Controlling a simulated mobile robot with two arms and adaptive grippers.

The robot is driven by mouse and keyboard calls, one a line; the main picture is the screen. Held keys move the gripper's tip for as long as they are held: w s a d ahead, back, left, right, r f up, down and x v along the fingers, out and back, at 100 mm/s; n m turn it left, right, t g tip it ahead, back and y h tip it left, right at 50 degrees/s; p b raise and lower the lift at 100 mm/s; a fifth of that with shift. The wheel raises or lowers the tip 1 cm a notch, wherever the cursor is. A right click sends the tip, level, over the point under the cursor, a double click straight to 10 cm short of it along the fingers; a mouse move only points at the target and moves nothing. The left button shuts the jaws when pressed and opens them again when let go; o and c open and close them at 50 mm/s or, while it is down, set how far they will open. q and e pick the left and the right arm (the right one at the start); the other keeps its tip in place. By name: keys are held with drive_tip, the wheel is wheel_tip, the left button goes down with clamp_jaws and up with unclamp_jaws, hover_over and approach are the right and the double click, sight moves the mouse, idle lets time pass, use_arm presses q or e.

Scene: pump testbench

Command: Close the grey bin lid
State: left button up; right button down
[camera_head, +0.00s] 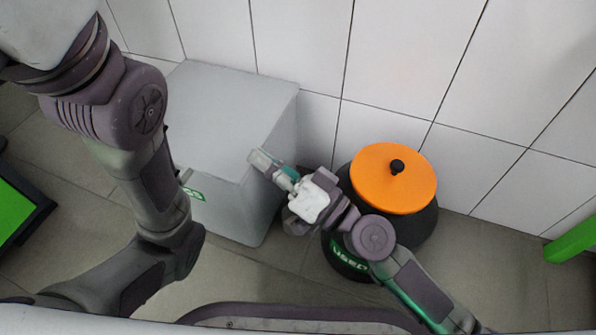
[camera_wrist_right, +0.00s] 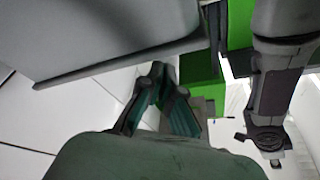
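The grey bin (camera_head: 268,205) stands against the tiled wall. Its light grey lid (camera_head: 225,105) covers the top and looks down or nearly down; I cannot tell whether a small gap is left. My right gripper (camera_head: 263,162) is at the lid's front right corner, with its fingertips close to the edge; contact is unclear. In the right wrist view its teal fingers (camera_wrist_right: 160,70) come together with nothing seen between them, just below the edge of a grey panel (camera_wrist_right: 110,35), likely the bin or lid. My left arm crosses the left side, but its gripper is out of the head view.
A dark round bin (camera_head: 415,228) with an orange lid (camera_head: 385,180) and black knob stands right of the grey bin, close to my right forearm. A green-topped dark object (camera_head: 18,212) is at the left edge. A green bar (camera_head: 572,240) is at the right edge.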

drive_tip(key=s+d, duration=0.6)
drive_tip(key=d, duration=0.5)
drive_tip(key=shift+s+d+f, duration=0.15)
drive_tip(key=shift+s, duration=0.2)
